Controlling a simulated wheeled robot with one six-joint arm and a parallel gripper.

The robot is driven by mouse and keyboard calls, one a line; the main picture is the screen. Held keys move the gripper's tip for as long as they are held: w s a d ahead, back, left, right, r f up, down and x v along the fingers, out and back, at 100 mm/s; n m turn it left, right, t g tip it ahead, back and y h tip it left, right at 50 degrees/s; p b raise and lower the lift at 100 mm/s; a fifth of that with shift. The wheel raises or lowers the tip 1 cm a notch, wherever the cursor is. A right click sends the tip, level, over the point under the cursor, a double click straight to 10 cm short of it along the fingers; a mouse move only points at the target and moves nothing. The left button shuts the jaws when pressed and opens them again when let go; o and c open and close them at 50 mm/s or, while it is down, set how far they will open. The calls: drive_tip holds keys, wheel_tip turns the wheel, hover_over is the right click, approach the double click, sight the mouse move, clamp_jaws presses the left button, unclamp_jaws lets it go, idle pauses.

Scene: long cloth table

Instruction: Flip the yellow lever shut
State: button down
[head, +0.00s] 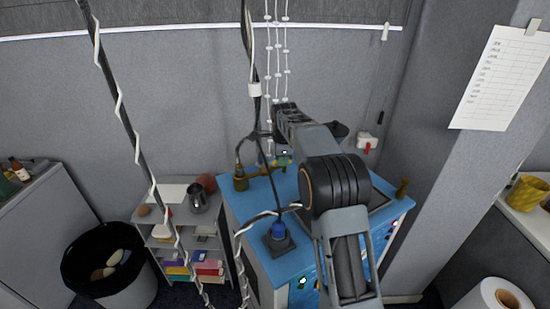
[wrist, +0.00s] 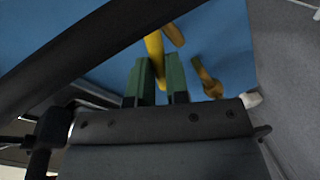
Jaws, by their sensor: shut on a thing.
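My gripper (head: 284,158) is over the back part of a blue cabinet top (head: 240,209), partly hidden behind my arm in the head view. In the wrist view its two green fingers (wrist: 158,86) are closed around a yellow bar (wrist: 154,48), which looks like the yellow lever. The bar runs up and away from between the fingertips. In the head view only a small yellowish patch shows at the fingertips, so the lever's full angle is hidden.
A brass fitting (head: 240,179) with a pipe stands left of my gripper. Cables hang in front. A grey shelf (head: 162,229) and black bin (head: 75,258) stand left.

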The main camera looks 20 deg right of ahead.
drive_tip(key=s+m, duration=0.1)
drive_tip(key=m, duration=0.2)
drive_tip(key=shift+s+a+m+h+b, duration=0.3)
drive_tip(key=shift+s+a+m+h, duration=0.05)
drive_tip(key=shift+a+m+h, duration=0.05)
drive_tip(key=m, duration=0.1)
drive_tip(key=s+a+m, duration=0.1)
drive_tip(key=shift+m+g, duration=0.3)
drive_tip(key=m, duration=0.1)
drive_tip(key=a+m, duration=0.1)
drive_tip(key=m, duration=0.1)
drive_tip(key=shift+s+a+g+h+b, duration=0.1)
drive_tip(key=shift+s+g+h+b, duration=0.2)
drive_tip(key=shift+s+h, duration=0.1)
drive_tip(key=shift+s+a+m, duration=0.1)
drive_tip(key=shift+a+m, duration=0.25)
drive_tip(key=shift+m, duration=0.45)
drive_tip(key=shift+s+a+m, duration=0.1)
drive_tip(key=shift+a+m, duration=0.2)
drive_tip(key=shift+m, duration=0.5)
drive_tip(key=c, duration=1.1)
unclamp_jaws()
drive_tip(key=shift+a+g, duration=0.1)
drive_tip(key=shift+g, duration=0.2)
wheel_tip(320, 180, up, 14)
drive_tip(key=a+p, duration=0.1)
drive_tip(key=a, duration=0.1)
drive_tip(key=shift+s+a+f, duration=0.25)
drive_tip(key=shift+s+a, duration=0.05)
drive_tip(key=shift+s, duration=0.05)
